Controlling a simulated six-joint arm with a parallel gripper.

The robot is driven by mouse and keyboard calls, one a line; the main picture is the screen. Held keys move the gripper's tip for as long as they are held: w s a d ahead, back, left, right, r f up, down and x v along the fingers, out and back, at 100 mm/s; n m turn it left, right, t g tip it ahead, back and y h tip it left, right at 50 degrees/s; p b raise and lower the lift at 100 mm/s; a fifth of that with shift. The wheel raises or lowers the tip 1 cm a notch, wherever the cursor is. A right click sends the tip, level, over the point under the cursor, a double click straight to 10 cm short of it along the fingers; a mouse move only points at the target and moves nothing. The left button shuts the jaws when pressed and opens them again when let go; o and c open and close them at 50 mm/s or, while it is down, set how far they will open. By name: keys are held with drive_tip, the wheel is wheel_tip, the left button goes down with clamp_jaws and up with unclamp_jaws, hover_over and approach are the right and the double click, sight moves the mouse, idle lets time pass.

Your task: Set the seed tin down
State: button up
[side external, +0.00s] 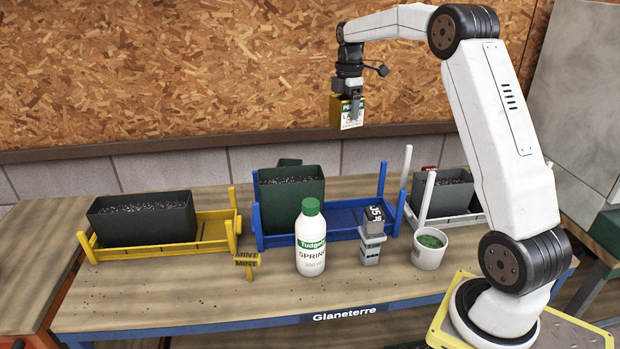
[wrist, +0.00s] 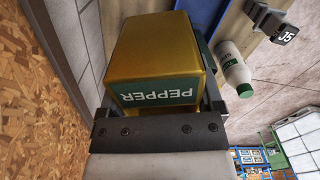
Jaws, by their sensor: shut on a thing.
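The seed tin (side external: 347,113) is a gold box with a dark green label. In the wrist view the tin (wrist: 158,50) fills the space between the jaws and its label reads PEPPER. My gripper (side external: 351,98) is shut on it and holds it high above the bench, in front of the chipboard wall. In the wrist view the gripper (wrist: 158,105) has a finger on each side of the tin. The tin's far end is out of sight.
A yellow tray (side external: 215,232), a blue tray (side external: 345,218) and a white tray (side external: 440,220) hold dark soil-filled planters. In front stand a white bottle (side external: 310,245), a grey J5 block (side external: 373,240), a white pot (side external: 428,252) and a yellow MINT sign (side external: 246,262). The bench front (side external: 200,305) is mostly clear.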

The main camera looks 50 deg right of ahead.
drive_tip(key=w+a+n, duration=0.3)
drive_tip(key=a+n, duration=0.1)
drive_tip(key=a, duration=0.9)
drive_tip(key=s+a+n, duration=0.3)
drive_tip(key=a+n, duration=0.2)
drive_tip(key=a, duration=0.9)
drive_tip(key=s+a+n, duration=0.4)
drive_tip(key=a+n, duration=0.1)
drive_tip(key=a, duration=1)
wheel_tip(320, 180, down, 11)
drive_tip(key=shift+w+d+f, duration=0.2)
drive_tip(key=shift+w+d, duration=0.05)
drive_tip(key=shift+w, duration=0.15)
drive_tip(key=shift+w, duration=0.1)
drive_tip(key=shift+w+a+f, duration=0.5)
drive_tip(key=shift+w+f, duration=1.05)
drive_tip(key=shift+w, duration=0.6)
drive_tip(key=shift+w+a+f, duration=0.55)
drive_tip(key=shift+w+f, duration=0.95)
drive_tip(key=shift+w, duration=0.7)
drive_tip(key=shift+w+a+f, duration=0.5)
drive_tip(key=shift+w+f, duration=1.05)
drive_tip(key=shift+w, duration=0.6)
